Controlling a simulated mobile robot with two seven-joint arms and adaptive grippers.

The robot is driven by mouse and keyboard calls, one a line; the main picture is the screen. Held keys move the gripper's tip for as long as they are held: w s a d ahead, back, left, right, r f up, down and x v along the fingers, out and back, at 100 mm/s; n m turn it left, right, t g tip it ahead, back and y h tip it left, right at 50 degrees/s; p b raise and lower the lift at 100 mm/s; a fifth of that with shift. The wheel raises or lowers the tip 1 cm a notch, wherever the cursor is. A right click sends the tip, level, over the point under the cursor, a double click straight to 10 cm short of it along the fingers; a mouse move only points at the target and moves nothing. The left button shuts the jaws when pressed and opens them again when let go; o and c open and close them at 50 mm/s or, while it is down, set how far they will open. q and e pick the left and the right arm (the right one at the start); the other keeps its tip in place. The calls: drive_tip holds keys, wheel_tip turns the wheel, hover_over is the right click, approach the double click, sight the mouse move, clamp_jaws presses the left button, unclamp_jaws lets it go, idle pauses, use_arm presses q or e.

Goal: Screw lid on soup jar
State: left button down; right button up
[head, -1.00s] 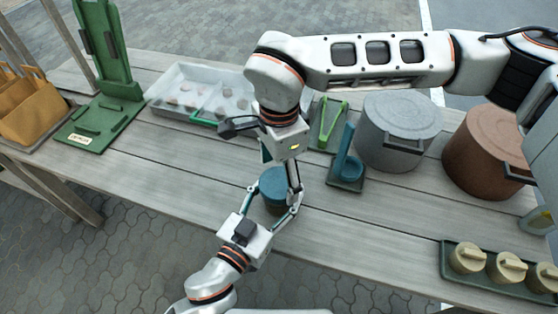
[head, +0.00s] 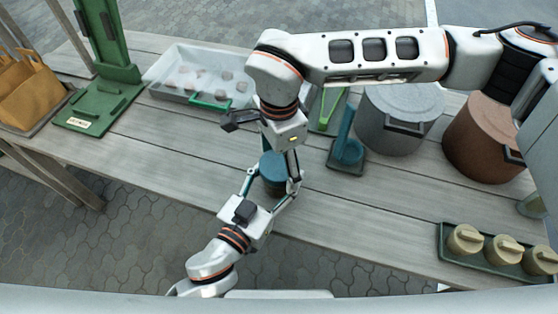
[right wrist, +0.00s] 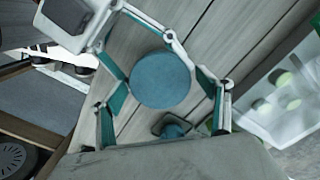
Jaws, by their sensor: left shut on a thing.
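A round teal-blue lid (head: 272,163) sits on top of the soup jar (head: 274,187), which stands upright near the table's front edge. In the right wrist view the lid (right wrist: 160,80) shows as a plain disc that hides the jar below. My left gripper (head: 272,188) comes from the front and is shut around the jar. My right gripper (head: 277,160) points down from above, its fingers spread apart on either side of the lid. In the right wrist view its fingers (right wrist: 163,118) are wide apart, and I see no clear contact with the lid.
A teal ladle-like tool on a dark stand (head: 347,152) is close on the right. Behind are a grey pot (head: 398,125), a brown pot (head: 485,140) and a clear tray (head: 180,95). Tan knobbed pieces sit in a green tray (head: 450,265). The table's front left is clear.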

drive_tip(key=shift+r, duration=2.25)
drive_tip(key=shift+r, duration=0.1)
drive_tip(key=shift+c, duration=0.2)
drive_tip(key=shift+r, duration=1.7)
drive_tip(key=shift+f, duration=0.15)
drive_tip(key=shift+f, duration=3.9)
